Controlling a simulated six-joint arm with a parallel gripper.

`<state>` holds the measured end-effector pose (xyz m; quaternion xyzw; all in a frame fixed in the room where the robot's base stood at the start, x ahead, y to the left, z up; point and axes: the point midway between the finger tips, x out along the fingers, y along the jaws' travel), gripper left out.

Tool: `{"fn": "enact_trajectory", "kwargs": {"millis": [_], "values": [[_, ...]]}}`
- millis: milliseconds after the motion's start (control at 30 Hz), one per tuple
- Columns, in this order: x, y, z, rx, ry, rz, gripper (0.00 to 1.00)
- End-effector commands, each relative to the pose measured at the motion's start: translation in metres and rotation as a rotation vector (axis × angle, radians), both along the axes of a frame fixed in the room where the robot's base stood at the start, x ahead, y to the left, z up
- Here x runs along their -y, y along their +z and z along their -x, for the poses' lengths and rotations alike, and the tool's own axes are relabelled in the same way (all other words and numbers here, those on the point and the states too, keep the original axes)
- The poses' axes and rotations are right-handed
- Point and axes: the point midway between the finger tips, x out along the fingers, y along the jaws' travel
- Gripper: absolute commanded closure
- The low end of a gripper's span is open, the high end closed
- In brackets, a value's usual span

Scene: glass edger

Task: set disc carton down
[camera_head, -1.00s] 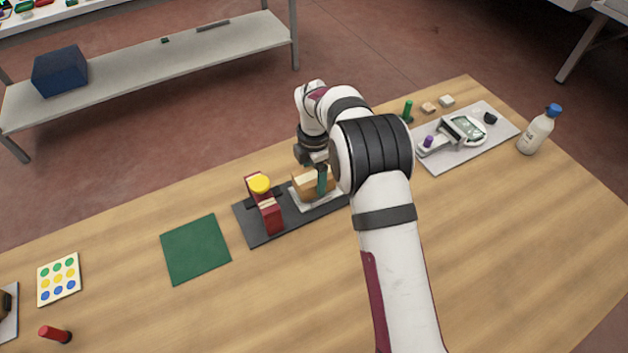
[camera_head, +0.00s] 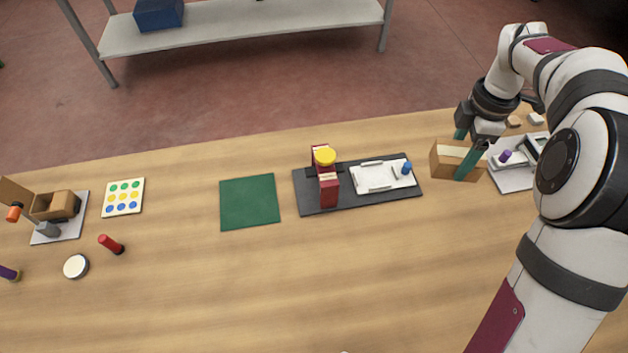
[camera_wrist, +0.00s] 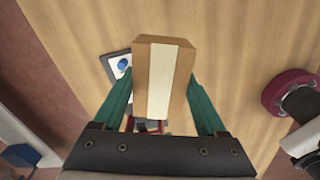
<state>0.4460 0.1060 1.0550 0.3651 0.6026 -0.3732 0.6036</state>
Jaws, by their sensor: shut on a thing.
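The disc carton (camera_head: 446,160) is a brown box with a pale strip along its top. My gripper (camera_head: 467,155) has its green fingers on either side of the carton, at the right of the table, between the dark base plate and the grey tray. In the wrist view the carton (camera_wrist: 164,80) sits between the two green fingers, its pale strip facing the camera. My gripper is shut on it. Whether the carton's underside touches the table cannot be told.
A grey tray (camera_head: 512,181) is close on the right.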

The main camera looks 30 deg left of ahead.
Motion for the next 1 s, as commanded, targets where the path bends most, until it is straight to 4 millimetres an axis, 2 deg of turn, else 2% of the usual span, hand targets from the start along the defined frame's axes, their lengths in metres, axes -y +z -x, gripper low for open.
{"fn": "enact_trajectory", "kwargs": {"millis": [100,300,400,600,667,767,1000], "values": [[0.021,0.037,-0.002,0.006,-0.255,0.006,0.8],[0.05,0.092,0.004,0.009,-0.661,0.016,0.8],[0.06,0.115,0.009,0.011,-0.845,0.017,0.8],[0.068,0.154,0.02,0.015,-1.161,0.011,0.8],[0.066,0.164,0.023,0.014,-1.242,0.009,0.8],[0.051,0.172,0.027,0.013,-1.323,0.004,0.8],[0.002,0.157,0.028,0.011,-1.223,0.007,0.8]]}}
